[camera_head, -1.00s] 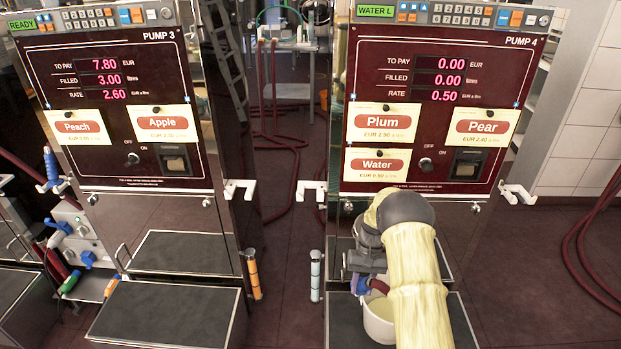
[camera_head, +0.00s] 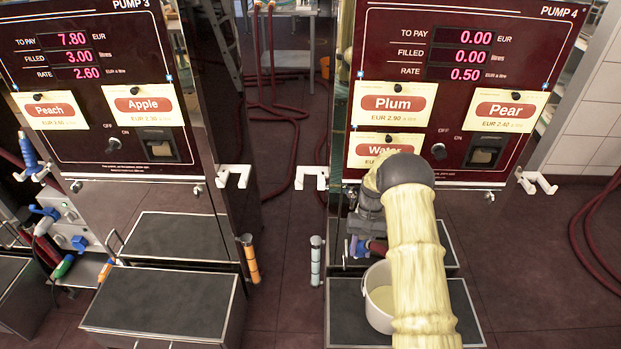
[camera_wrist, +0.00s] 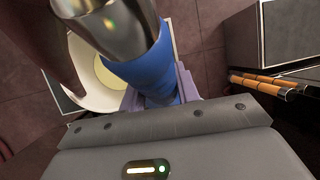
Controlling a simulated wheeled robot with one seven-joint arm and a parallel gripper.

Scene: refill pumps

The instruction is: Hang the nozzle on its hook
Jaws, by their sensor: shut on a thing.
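My gripper (camera_head: 366,246) is in front of Pump 4, just above the back rim of a white bucket. In the wrist view its purple fingers (camera_wrist: 186,82) are shut around the blue sleeve of the nozzle (camera_wrist: 150,72). The nozzle's metal spout (camera_wrist: 118,28) points to the top left of that view, over the bucket. In the head view the nozzle is small and mostly hidden by my gripper and wrist. White hooks stick out beside Pump 4, one on the left (camera_head: 312,178) and one on the right (camera_head: 537,183). The nozzle is apart from both.
The white bucket (camera_head: 378,322) holds pale liquid and stands on Pump 4's dark step (camera_head: 345,318). Pump 3's hook (camera_head: 233,176) is left of the gap between the pumps. Orange (camera_head: 250,260) and pale (camera_head: 316,262) cylinders stand low beside that gap. Red hoses (camera_head: 285,125) lie behind.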

